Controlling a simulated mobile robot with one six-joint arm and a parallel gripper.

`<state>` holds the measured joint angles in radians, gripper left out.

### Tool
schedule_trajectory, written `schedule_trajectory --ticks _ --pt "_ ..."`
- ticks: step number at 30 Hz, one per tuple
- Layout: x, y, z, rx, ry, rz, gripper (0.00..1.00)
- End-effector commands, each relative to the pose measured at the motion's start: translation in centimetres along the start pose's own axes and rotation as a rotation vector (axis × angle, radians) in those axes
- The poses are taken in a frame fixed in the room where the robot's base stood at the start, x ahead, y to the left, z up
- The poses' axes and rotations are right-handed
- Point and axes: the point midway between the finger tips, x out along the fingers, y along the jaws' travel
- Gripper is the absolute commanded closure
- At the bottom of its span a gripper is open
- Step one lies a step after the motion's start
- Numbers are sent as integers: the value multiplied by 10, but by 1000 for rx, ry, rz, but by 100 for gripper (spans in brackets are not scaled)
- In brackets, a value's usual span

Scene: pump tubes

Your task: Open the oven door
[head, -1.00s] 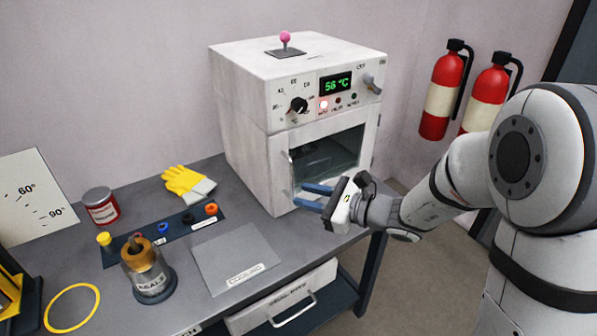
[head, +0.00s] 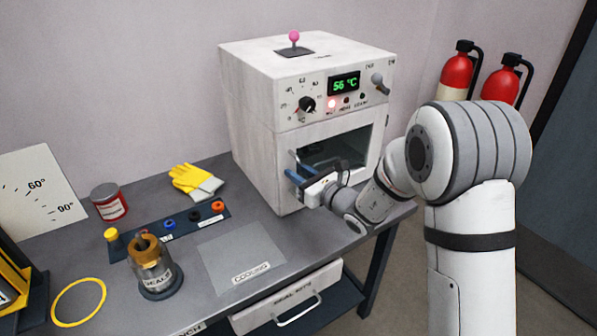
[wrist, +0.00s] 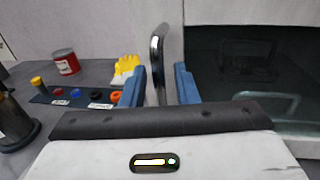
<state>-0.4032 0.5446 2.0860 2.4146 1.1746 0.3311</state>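The white oven (head: 257,160) stands at the back of the bench, its display reading 56 °C. Its door, with a dark window (head: 345,150), looks closed. A vertical metal handle (wrist: 157,62) is at the door's left edge; it is partly hidden by my gripper in the head view. My gripper (head: 291,166) is in front of the door at the handle. In the wrist view its blue fingers (wrist: 161,84) are apart, one on each side of the handle, with gaps visible. The handle's lower end is hidden behind the gripper body.
On the bench left of the oven are yellow gloves (head: 194,181), a red can (head: 109,202), a strip of coloured rings (head: 192,225), a seal jar (head: 152,268) and a grey cooling plate (head: 240,258). Fire extinguishers (head: 457,75) hang on the right wall.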

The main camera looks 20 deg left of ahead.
Motion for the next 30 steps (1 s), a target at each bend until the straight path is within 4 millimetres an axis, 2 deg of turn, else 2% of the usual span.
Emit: schedule_trajectory --ticks 7,18,30 --pt "1 0 0 0 0 -1 72" --pt "1 -1 0 0 0 -2 100" --pt "2 -1 0 0 0 -3 100"
